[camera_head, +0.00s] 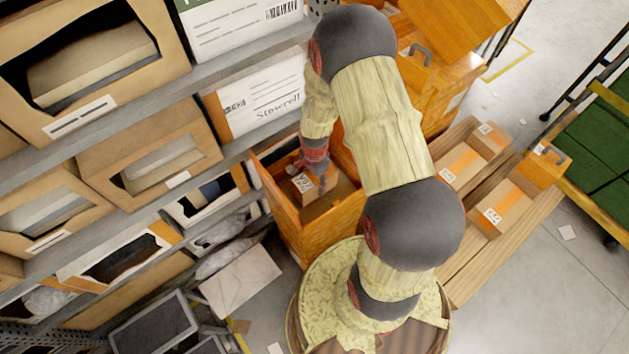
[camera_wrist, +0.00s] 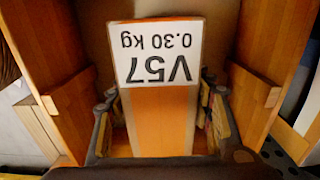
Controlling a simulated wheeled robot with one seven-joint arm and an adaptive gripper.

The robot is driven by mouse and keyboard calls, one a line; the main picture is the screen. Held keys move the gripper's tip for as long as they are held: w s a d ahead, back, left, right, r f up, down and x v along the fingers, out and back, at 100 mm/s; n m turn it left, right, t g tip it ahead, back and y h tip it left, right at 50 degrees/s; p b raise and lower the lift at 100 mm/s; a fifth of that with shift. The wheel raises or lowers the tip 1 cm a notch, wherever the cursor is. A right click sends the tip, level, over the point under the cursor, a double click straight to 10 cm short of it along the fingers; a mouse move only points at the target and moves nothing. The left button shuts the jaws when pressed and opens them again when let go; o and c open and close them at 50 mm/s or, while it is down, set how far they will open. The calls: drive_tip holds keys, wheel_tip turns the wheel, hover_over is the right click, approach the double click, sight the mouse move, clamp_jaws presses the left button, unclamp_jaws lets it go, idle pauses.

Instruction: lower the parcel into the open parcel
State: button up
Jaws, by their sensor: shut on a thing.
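The small parcel is brown cardboard with an orange strip and a white label reading "V57 0.30 kg", upside down in the wrist view (camera_wrist: 160,125). It also shows in the head view (camera_head: 304,183). My gripper (camera_wrist: 160,112) is shut on it, with one finger along each side. The open parcel (camera_head: 318,232) is a taller orange-brown box with its top open. Its side walls (camera_wrist: 268,75) stand left and right of the held parcel in the wrist view. The held parcel is at the box's mouth, between the walls; its exact depth and underside are hidden.
Shelves (camera_head: 120,125) with several cardboard bins run along the left, close to the open parcel. An orange cabinet (camera_head: 440,85) stands behind my arm. Bare floor (camera_head: 560,290) lies at the lower right.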

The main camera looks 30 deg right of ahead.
drive_tip(key=o, duration=1.5)
wheel_tip(320, 180, up, 12)
